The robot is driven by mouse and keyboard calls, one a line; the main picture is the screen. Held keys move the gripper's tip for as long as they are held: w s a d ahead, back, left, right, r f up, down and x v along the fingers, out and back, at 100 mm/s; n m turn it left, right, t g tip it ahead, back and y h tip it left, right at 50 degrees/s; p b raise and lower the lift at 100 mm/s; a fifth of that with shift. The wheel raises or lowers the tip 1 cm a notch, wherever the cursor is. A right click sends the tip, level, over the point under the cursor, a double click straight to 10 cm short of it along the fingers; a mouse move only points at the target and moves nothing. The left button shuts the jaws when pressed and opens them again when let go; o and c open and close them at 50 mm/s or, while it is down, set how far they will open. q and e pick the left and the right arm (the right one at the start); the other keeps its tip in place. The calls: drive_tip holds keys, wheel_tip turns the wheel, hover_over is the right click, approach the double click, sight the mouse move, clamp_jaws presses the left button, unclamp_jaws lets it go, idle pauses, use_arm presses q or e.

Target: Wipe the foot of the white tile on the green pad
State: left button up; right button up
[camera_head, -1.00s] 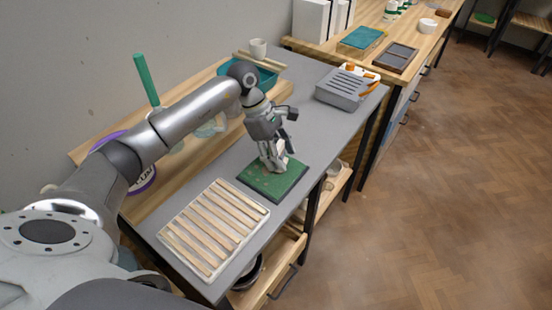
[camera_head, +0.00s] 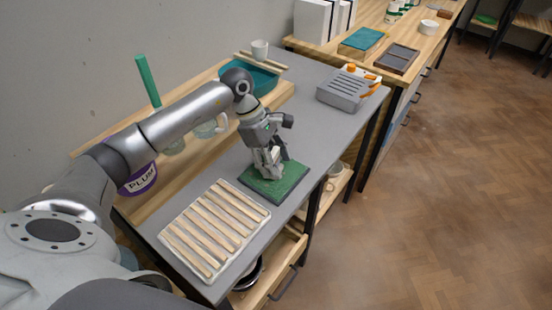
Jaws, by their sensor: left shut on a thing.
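The green pad (camera_head: 291,184) lies flat on the grey bench top, near its front edge. My left gripper (camera_head: 270,168) points down over the pad's back left part and is shut on the white tile (camera_head: 275,154). Only a small pale part of the tile shows between the fingers. The tile is low at the pad, but I cannot tell whether its foot touches the surface. My right gripper is not in view.
A slatted wooden rack (camera_head: 214,229) lies left of the pad. A grey slotted box (camera_head: 343,91) stands farther back on the bench. A teal basin (camera_head: 262,80), a white cup (camera_head: 260,49) and a purple PLUM tub (camera_head: 141,181) stand along the wall side.

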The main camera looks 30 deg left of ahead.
use_arm(q)
drive_tip(key=shift+s, duration=0.1)
drive_tip(key=shift+s+a+f, duration=0.1)
drive_tip(key=shift+s+a, duration=0.05)
drive_tip(key=shift+s, duration=1)
drive_tip(key=shift+r+p, duration=2.05)
drive_tip(key=shift+r, duration=2)
